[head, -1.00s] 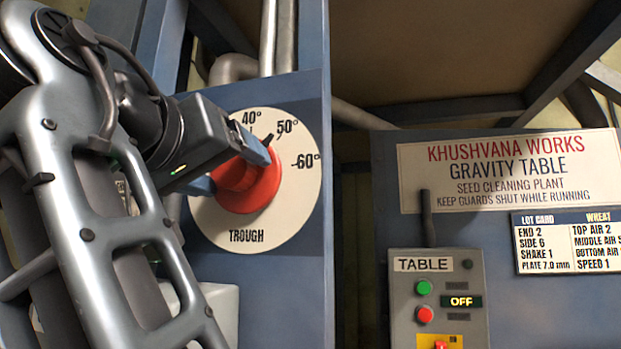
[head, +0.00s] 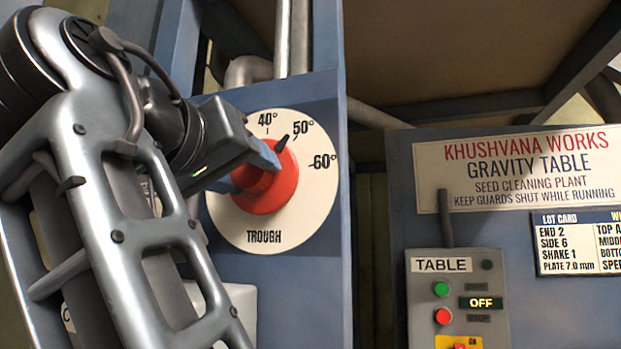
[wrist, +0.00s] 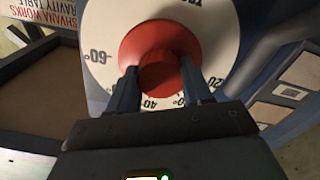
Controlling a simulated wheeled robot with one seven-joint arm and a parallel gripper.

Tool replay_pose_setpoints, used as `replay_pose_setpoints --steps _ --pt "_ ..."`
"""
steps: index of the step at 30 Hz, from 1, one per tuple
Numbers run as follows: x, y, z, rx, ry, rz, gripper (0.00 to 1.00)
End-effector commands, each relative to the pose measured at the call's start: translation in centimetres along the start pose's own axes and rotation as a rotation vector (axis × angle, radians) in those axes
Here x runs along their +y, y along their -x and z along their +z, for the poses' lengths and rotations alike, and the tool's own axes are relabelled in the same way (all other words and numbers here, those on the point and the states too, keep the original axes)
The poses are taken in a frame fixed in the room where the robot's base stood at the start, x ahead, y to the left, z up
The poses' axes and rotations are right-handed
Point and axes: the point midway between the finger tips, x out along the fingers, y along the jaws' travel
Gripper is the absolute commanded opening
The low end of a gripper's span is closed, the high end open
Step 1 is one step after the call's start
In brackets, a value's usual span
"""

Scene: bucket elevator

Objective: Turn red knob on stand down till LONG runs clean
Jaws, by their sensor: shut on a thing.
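The red knob (head: 282,186) sits at the middle of a round white dial (head: 240,236) marked TROUGH, on a blue panel. Its black pointer (head: 281,144) stands between 40° and 50°, close to the 50° mark. My gripper (head: 258,170) is shut on the red knob. In the wrist view, the two blue fingers (wrist: 160,84) lie on either side of the knob's raised grip (wrist: 164,66). Part of the dial's left side is hidden behind my gripper and arm. No reading named LONG shows in either view.
To the right stands a blue cabinet with a KHUSHVANA WORKS GRAVITY TABLE sign (head: 520,168). It carries a lot card (head: 580,242) and a grey TABLE control box (head: 458,300) with green and red buttons and an OFF display. Pipes (head: 290,40) run above the dial.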

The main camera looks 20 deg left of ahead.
Motion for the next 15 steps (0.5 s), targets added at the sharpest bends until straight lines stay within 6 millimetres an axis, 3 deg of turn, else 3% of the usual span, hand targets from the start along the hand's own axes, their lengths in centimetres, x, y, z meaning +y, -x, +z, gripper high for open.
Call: replay_pose_setpoints --steps 15 --pt "0.04 -0.01 -0.02 0.000 0.319 0.001 0.19"
